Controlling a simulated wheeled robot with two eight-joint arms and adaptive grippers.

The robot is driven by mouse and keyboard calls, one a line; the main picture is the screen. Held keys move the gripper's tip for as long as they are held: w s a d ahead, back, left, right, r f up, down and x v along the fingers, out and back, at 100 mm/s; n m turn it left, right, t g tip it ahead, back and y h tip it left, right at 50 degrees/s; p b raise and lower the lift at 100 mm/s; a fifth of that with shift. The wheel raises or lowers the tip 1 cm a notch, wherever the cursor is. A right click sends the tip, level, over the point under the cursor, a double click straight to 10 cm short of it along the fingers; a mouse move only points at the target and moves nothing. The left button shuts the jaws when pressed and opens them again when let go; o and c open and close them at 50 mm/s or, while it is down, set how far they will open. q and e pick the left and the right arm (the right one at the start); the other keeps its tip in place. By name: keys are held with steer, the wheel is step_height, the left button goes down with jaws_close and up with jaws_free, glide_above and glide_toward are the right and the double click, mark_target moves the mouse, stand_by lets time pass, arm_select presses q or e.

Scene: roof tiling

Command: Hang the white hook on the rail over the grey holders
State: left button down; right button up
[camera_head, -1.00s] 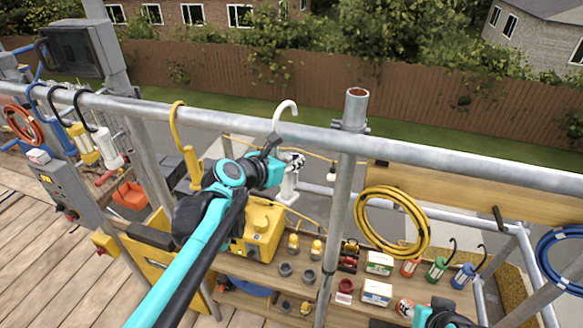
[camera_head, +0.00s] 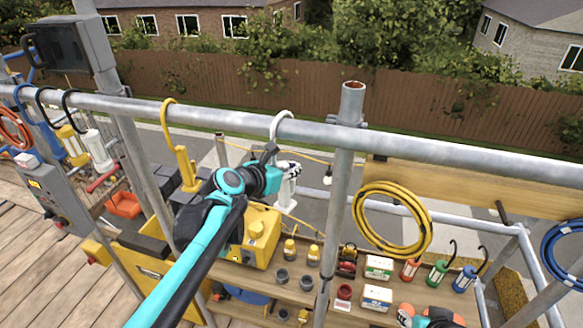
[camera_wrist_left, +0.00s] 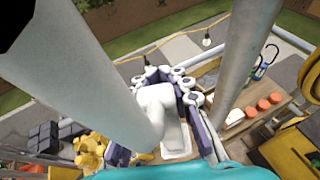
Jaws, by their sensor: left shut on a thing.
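The white hook (camera_head: 283,121) curves over the top of the grey rail (camera_head: 225,121), just left of the upright post. I cannot tell whether its bend rests on the rail. Its white body (camera_head: 286,193) hangs below. My left gripper (camera_head: 283,170) is shut on it just under the rail; the left wrist view shows the white piece (camera_wrist_left: 157,107) between the fingers. Grey holders (camera_head: 281,275) stand on the wooden shelf below the hook, and another grey holder (camera_head: 307,282) sits beside. My right gripper (camera_head: 432,318) is partly visible at the bottom edge; its fingers are unclear.
The upright post (camera_head: 342,170) stands close right of the hook. A yellow hook (camera_head: 174,130) hangs on the rail to the left, with black-hooked lamps farther left. A yellow cable coil (camera_head: 392,219) hangs right of the post. A yellow case (camera_head: 258,235) stands on the shelf.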

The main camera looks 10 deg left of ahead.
arm_select(q)
steer(key=c, duration=1.3)
jaws_free()
steer(key=shift+o, duration=0.2)
steer(key=v, duration=1.2)
steer(key=s+f+m+g+y+b, duration=0.1)
steer(key=s+f+m+b, duration=0.4)
steer(key=f+m+b, duration=0.5)
steer(key=s+d+f+m+g+y+b, duration=0.1)
steer(key=s+f+m+b, duration=0.4)
steer(key=f, duration=2)
steer(key=s+d+f+m+g+y+b, duration=0.1)
steer(key=s+f+m+b, duration=0.4)
steer(key=f+m+b, duration=1.1)
steer(key=f+g+y+b, duration=0.1)
steer(key=g+b, duration=0.1)
steer(key=shift+s+d+f+m+g+y, duration=0.15)
steer(key=shift+d+f+m+g+y, duration=0.15)
steer(key=shift+f+m+y, duration=0.1)
